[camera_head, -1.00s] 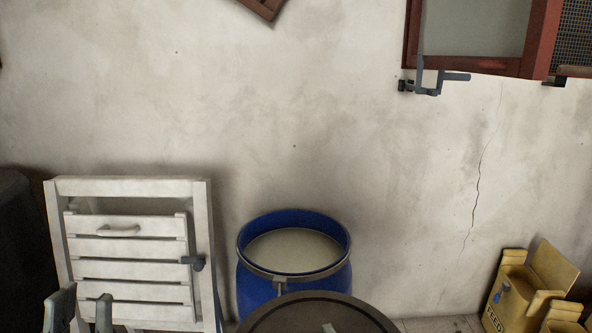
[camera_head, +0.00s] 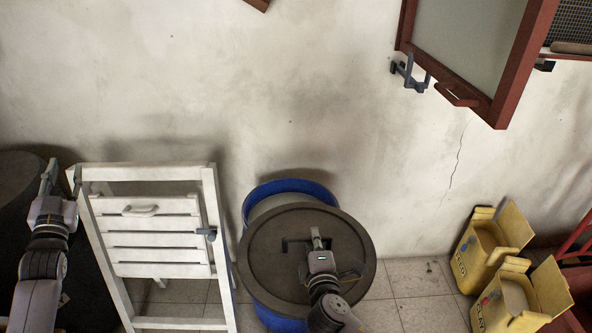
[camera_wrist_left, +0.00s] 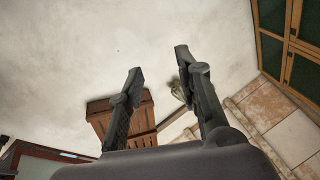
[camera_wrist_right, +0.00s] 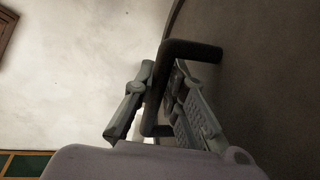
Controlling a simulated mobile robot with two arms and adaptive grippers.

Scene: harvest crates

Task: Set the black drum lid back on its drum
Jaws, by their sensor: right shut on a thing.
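The black drum lid (camera_head: 270,262) is a round dark disc in the head view, in front of and partly over the blue drum (camera_head: 262,192). The drum's rear rim and part of its open mouth show behind the lid; the rest is hidden. My right gripper (camera_head: 318,245) is over the lid's middle. In the right wrist view, its fingers (camera_wrist_right: 160,105) are closed around the lid's dark bar handle (camera_wrist_right: 190,50). I cannot tell whether the lid touches the drum's rim. My left gripper (camera_head: 48,180) is at the far left, with its fingers (camera_wrist_left: 160,88) apart and empty.
A white folding stool or ladder (camera_head: 150,240) leans left of the drum. Yellow feed boxes (camera_head: 485,250) stand on the tiled floor at right. A red-framed window shutter (camera_head: 500,90) juts from the wall above them.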

